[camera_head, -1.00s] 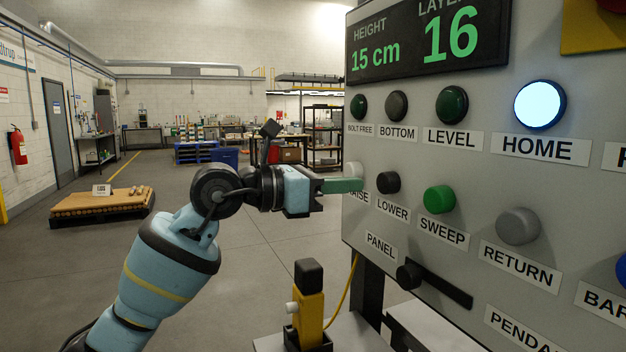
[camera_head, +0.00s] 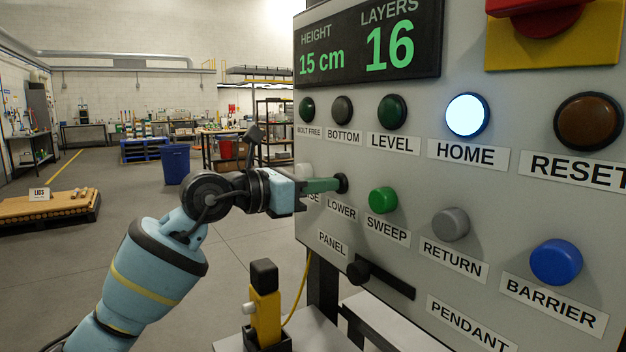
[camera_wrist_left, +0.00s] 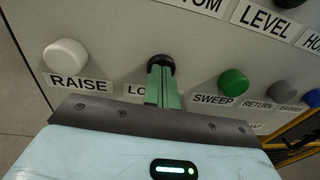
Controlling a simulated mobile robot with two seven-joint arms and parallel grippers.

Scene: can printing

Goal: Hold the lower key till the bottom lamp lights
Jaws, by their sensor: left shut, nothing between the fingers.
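The control panel (camera_head: 400,185) fills the right of the head view. The lower key, a black round button (camera_head: 342,183), sits above its LOWER label (camera_head: 342,208); it also shows in the left wrist view (camera_wrist_left: 161,63). My left gripper (camera_head: 336,185) is shut and empty, its green fingertips at the lower key. They seem to touch its face, but I cannot tell whether it is pressed in. In the left wrist view the fingers (camera_wrist_left: 160,75) overlap the key's lower part. The bottom lamp (camera_head: 342,110) is dark. My right gripper is not in view.
The white raise key (camera_head: 303,171) is left of the lower key and the green sweep key (camera_head: 382,200) right. The home lamp (camera_head: 467,115) is lit. The display (camera_head: 368,48) reads 15 cm and 16 layers. A yellow post (camera_head: 265,308) stands below.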

